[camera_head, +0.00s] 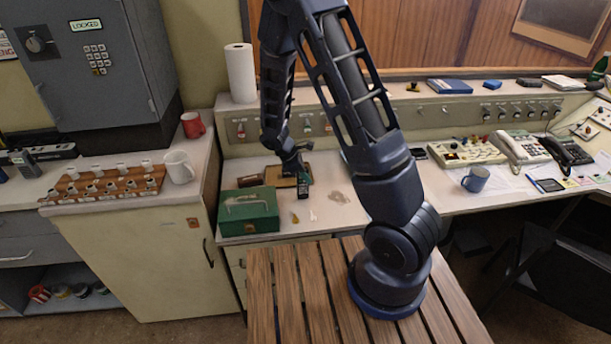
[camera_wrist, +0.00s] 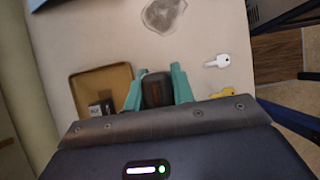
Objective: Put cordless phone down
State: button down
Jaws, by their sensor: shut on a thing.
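My gripper (camera_wrist: 157,92) has its teal fingers closed on the sides of a dark block-shaped thing, apparently the cordless phone (camera_wrist: 157,89). In the head view my gripper (camera_head: 302,182) is low over the white desk (camera_head: 338,222), left of my arm, with the dark phone (camera_head: 303,190) pointing down at its fingers. A shallow tan tray (camera_wrist: 88,84) lies beside the gripper and holds a small dark and silver thing (camera_wrist: 102,107). The tray also shows behind the gripper in the head view (camera_head: 274,177). I cannot tell whether the phone touches the desk.
A green metal box (camera_head: 248,213) stands left of the gripper. A white key (camera_wrist: 217,61) and a yellow key (camera_wrist: 221,94) lie near it. A grey stain (camera_head: 339,197) marks the desk to the right. A paper roll (camera_head: 241,73) stands on the ledge behind.

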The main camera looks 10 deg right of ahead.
jog(key=shift+f, duration=0.15)
jog(key=c, duration=1.2)
grip_release()
